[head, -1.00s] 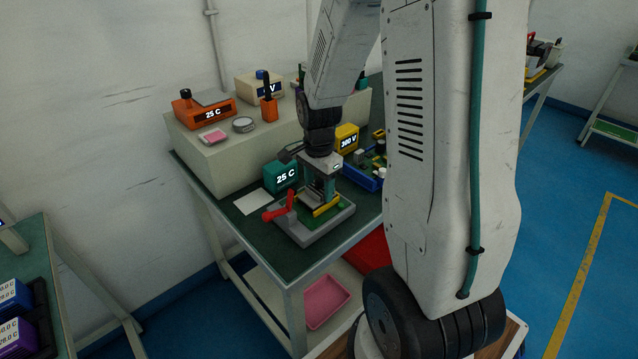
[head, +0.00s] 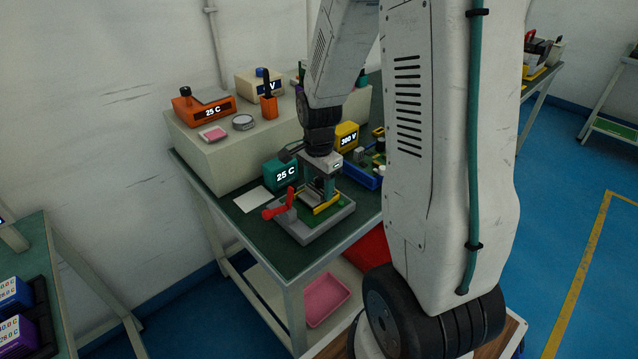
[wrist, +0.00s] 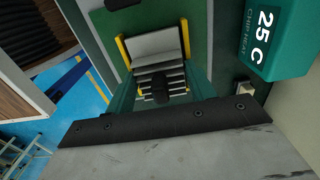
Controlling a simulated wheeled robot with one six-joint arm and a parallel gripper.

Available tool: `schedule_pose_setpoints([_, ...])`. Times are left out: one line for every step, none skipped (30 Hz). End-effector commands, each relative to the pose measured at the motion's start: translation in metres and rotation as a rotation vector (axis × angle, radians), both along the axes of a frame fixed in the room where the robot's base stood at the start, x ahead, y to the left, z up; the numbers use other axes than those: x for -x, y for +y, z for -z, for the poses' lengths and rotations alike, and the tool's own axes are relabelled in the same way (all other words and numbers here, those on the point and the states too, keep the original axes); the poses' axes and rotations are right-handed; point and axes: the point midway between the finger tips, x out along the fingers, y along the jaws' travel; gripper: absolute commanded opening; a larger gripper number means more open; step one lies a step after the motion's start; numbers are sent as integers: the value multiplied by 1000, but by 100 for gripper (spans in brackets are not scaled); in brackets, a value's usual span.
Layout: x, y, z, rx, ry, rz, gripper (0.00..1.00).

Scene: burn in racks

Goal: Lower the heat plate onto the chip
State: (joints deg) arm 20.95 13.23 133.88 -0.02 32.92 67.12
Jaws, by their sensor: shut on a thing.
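My gripper (head: 321,193) reaches down over the grey test fixture (head: 314,234) on the bench. In the wrist view its teal fingers are shut on the dark knob (wrist: 160,88) of a finned metal block, which looks like the heat plate (wrist: 147,77). The block lies above the green board, between yellow rails (wrist: 186,38). I cannot tell its exact height above the board. The chip is not visible. A red lever (head: 280,206) stands at the fixture's left side. The teal chip heat box (head: 282,175) reads 25 C behind the fixture.
A yellow box (head: 347,138) reading 300 V and a blue tray (head: 362,177) with parts stand behind and right. A raised shelf (head: 221,160) carries an orange meter (head: 204,108). A white sheet (head: 252,200) lies left of the fixture. The bench's front-left corner is clear.

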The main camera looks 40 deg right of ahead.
Motion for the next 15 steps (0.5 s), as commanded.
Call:
schedule_pose_setpoints([0, 0, 0, 0, 0, 0, 57])
schedule_pose_setpoints([0, 0, 0, 0, 0, 0, 65])
schedule_pose_setpoints([0, 0, 0, 0, 0, 0, 76])
schedule_pose_setpoints([0, 0, 0, 0, 0, 0, 80])
schedule_pose_setpoints([0, 0, 0, 0, 0, 0, 80])
schedule_pose_setpoints([0, 0, 0, 0, 0, 0, 80])
schedule_pose_setpoints([0, 0, 0, 0, 0, 0, 80])
schedule_pose_setpoints([0, 0, 0, 0, 0, 0, 80])
schedule_pose_setpoints([0, 0, 0, 0, 0, 0, 80])
schedule_pose_setpoints([0, 0, 0, 0, 0, 0, 80])
schedule_pose_setpoints([0, 0, 0, 0, 0, 0, 80])
schedule_pose_setpoints([0, 0, -1, 0, 0, 0, 80])
schedule_pose_setpoints([0, 0, -2, 0, -1, 0, 80])
schedule_pose_setpoints([-1, 0, -4, 1, -2, 0, 80])
schedule_pose_setpoints([-1, 0, -8, 1, -3, 0, 80])
